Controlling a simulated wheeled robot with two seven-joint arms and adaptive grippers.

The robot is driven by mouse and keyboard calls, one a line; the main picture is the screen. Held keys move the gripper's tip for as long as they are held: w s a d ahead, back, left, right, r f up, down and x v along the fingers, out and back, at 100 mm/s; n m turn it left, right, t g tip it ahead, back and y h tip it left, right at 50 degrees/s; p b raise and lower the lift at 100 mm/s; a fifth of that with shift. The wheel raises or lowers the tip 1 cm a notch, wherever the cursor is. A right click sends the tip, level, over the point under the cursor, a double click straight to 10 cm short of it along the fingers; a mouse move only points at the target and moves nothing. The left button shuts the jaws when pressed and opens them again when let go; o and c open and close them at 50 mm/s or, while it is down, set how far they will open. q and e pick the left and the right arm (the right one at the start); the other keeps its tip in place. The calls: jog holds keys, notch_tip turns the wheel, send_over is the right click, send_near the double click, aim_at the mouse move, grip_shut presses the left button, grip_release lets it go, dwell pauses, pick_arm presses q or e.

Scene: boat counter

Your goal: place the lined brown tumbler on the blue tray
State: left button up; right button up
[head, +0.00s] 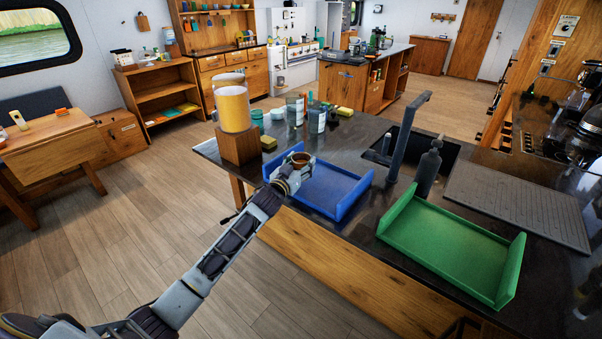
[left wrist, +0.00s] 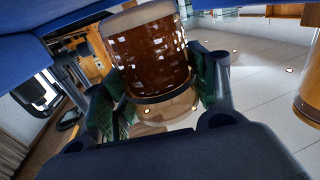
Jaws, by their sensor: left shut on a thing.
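My right gripper does not show.
A juice dispenser on a wooden block (head: 239,145) stands left of the blue tray. A green tray (head: 455,245) lies to the right. Behind are a sink with a dark faucet (head: 405,135), a soap bottle (head: 428,168), and several cups and sponges.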

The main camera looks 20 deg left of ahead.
pick_arm(q)
jog(key=shift+f, duration=1.8)
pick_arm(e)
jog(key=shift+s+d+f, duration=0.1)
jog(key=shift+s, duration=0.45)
pick_arm(q)
jog(key=shift+f, duration=0.15)
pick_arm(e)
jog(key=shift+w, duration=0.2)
pick_arm(q)
jog(key=o, duration=1)
jog(key=shift+f, duration=0.1)
jog(key=o, duration=0.4)
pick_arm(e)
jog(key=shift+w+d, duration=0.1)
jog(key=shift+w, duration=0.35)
pick_arm(q)
jog(key=shift+s+r, duration=0.1)
jog(key=shift+r, duration=0.1)
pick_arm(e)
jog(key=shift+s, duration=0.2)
